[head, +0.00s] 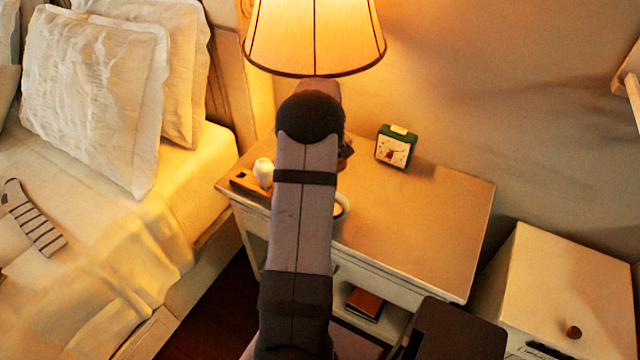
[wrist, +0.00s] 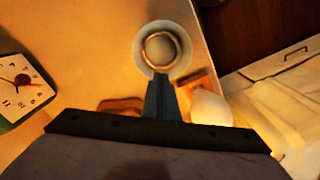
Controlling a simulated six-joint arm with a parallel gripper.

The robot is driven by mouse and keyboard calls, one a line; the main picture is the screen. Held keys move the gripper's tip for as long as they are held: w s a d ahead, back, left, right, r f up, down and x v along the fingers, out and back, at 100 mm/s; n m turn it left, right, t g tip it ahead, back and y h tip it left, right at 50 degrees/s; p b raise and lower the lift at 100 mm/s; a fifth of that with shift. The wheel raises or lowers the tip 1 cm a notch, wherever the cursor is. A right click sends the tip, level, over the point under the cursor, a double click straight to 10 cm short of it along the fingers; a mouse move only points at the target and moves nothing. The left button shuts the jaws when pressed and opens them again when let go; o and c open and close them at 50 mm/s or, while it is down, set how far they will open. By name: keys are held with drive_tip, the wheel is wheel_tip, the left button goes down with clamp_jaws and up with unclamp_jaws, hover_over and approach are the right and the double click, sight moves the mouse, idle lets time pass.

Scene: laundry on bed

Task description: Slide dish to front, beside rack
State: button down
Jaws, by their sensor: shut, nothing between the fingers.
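The dish (wrist: 140,50) is a small round white dish with a tan rounded middle, near the nightstand's front edge in the wrist view. In the head view only its right rim (head: 344,204) shows beside my arm. My gripper (wrist: 161,78) is shut and empty, its tips at the dish's near rim; I cannot tell if they touch it. In the head view the gripper is hidden behind my arm. The wooden rack (head: 243,181) lies at the nightstand's left end, with a white rounded object (head: 263,172) at it.
A green alarm clock (head: 395,149) stands towards the back of the nightstand (head: 430,210). A lit lamp (head: 314,35) is behind my arm. The bed (head: 190,165) is left. A reddish-brown book (head: 365,303) lies on the lower shelf. The nightstand's right half is clear.

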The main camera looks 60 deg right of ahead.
drive_tip(key=w+d, duration=0.1)
drive_tip(key=w+d+p, duration=0.1)
drive_tip(key=w, duration=0.1)
drive_tip(key=shift+w+d, duration=0.2)
drive_tip(key=shift+w, duration=0.1)
wheel_tip(320, 180, down, 5)
drive_tip(key=shift+s+f+p, duration=0.1)
drive_tip(key=shift+s+p, duration=0.05)
drive_tip(key=shift+p, duration=0.15)
drive_tip(key=shift+s+a, duration=0.15)
drive_tip(key=shift+s+a+p, duration=0.2)
drive_tip(key=shift+s+p, duration=0.05)
drive_tip(key=shift+p, duration=0.05)
drive_tip(key=shift+s+a, duration=0.6)
drive_tip(key=shift+s, duration=0.25)
